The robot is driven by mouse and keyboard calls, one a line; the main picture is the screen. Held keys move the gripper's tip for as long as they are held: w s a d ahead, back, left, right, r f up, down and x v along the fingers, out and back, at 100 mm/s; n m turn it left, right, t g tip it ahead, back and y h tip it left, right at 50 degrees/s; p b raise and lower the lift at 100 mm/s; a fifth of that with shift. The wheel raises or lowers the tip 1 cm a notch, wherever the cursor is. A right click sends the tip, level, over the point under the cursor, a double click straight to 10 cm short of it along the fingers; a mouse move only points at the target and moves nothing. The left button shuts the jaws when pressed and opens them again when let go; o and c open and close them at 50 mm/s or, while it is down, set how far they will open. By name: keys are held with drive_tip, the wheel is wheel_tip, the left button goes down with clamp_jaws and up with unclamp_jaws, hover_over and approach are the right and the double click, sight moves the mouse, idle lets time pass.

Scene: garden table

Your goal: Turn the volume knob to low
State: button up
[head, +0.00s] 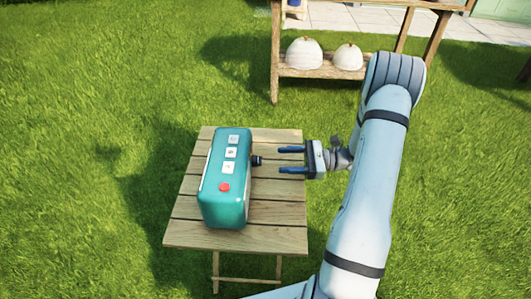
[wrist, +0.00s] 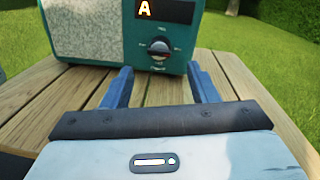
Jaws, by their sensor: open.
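A teal radio (head: 229,200) stands on a small wooden table (head: 280,238). It has white buttons and a red button on top. In the wrist view the radio (wrist: 118,40) shows a pale speaker panel, a dark display with an orange "A", and a dark round volume knob (wrist: 158,48) with a ring of small marks, too small to read surely. In the head view the knob (head: 257,160) sticks out from the radio's right side. My gripper (head: 291,160) is open and empty, with its blue fingers pointing at the knob from a short distance. In the wrist view my gripper (wrist: 161,82) has a finger on each side below the knob.
A wooden shelf (head: 330,76) with two pale domed objects (head: 305,53) stands at the back. Grass surrounds the table. The table top is bare in front of and beside the radio.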

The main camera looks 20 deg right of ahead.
sight(257, 161)
drive_tip(key=b+x, duration=0.1)
drive_tip(key=x, duration=0.6)
drive_tip(key=shift+a+f+b, duration=0.1)
drive_tip(key=shift+a+b, duration=0.1)
drive_tip(key=shift+b, duration=0.15)
drive_tip(key=c, duration=0.9)
drive_tip(key=shift+c, duration=0.2)
